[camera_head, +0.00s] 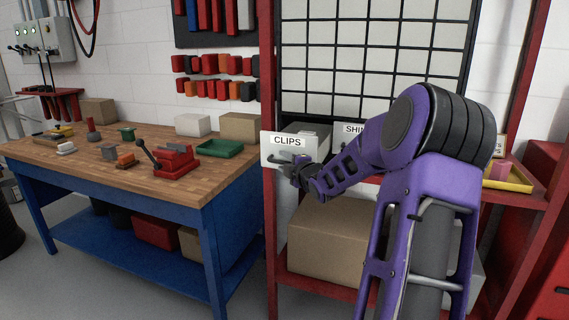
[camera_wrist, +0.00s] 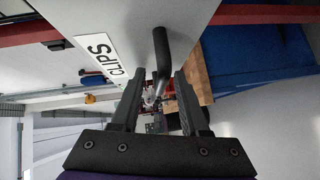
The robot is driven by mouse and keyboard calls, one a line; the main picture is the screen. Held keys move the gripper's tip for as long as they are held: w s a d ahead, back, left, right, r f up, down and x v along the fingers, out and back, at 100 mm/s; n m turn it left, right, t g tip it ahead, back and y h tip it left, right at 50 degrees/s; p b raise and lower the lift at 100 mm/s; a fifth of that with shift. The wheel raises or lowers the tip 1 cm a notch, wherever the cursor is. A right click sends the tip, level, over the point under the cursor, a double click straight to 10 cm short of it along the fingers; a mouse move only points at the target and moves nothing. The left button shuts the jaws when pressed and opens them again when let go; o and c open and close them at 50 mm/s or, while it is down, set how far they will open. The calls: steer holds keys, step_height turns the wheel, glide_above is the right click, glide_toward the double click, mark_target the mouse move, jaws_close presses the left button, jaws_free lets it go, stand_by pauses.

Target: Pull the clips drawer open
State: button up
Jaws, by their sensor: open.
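The clips drawer (camera_head: 283,158) has a pale front with a CLIPS label and stands out from the red rack, with part of its grey side and open top visible behind the front. Its dark bar handle (camera_wrist: 161,52) shows in the wrist view. My gripper (camera_head: 300,174) is at the drawer front by the handle. In the wrist view my gripper (camera_wrist: 157,82) is open, with the handle's near end between its two fingers and a gap on each side. My arm hides part of the rack to the right.
A SHIN-labelled drawer (camera_head: 352,129) sits to the right, partly hidden by my arm. A cardboard box (camera_head: 325,238) stands on the rack's lower shelf. A wooden-topped blue workbench (camera_head: 90,158) with tools stands left. A yellow tray (camera_head: 508,180) is at right.

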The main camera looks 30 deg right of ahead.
steer(key=s+a+r+p, duration=0.1)
steer(key=s+a+r, duration=0.1)
steer(key=s, duration=1.5)
steer(key=shift+r+p, duration=0.3)
